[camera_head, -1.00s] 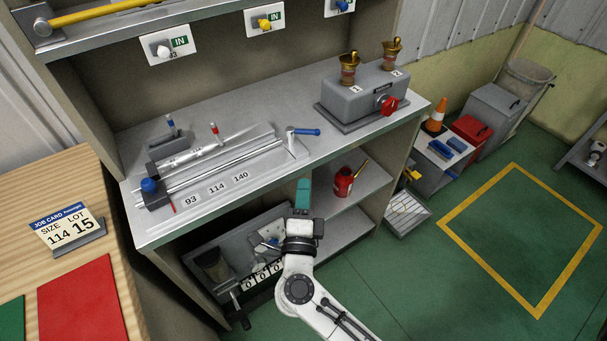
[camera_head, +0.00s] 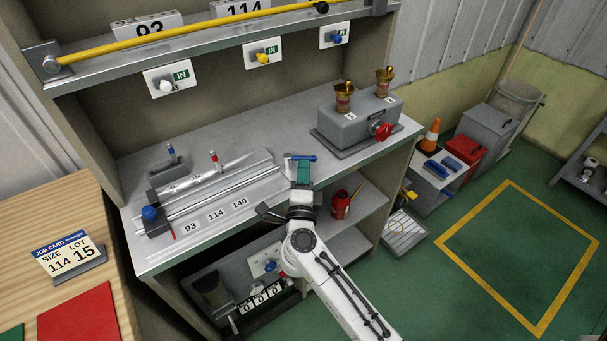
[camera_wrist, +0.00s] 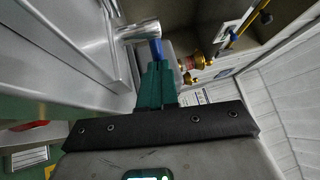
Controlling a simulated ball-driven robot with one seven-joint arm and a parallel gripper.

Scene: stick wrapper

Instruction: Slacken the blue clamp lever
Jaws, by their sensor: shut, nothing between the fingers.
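The clamp lever (camera_head: 304,157) has a blue handle and a silver post at the right end of the steel wrapping fixture on the bench. The handle points to the right in the head view. My gripper (camera_head: 303,166) has its teal fingers shut and empty, tips up close to the handle. In the wrist view the blue handle (camera_wrist: 155,48) shows just beyond the fingertips (camera_wrist: 157,66), and its silver post lies to the left. The fingers hide part of the handle, and I cannot tell whether they touch it.
A grey box with a red knob (camera_head: 380,131) and two brass cups stands behind on the right. The fixture (camera_head: 225,185) with rails and a blue knob (camera_head: 149,213) lies on the left. The bench edge is below my gripper. A red can (camera_head: 340,206) sits on the lower shelf.

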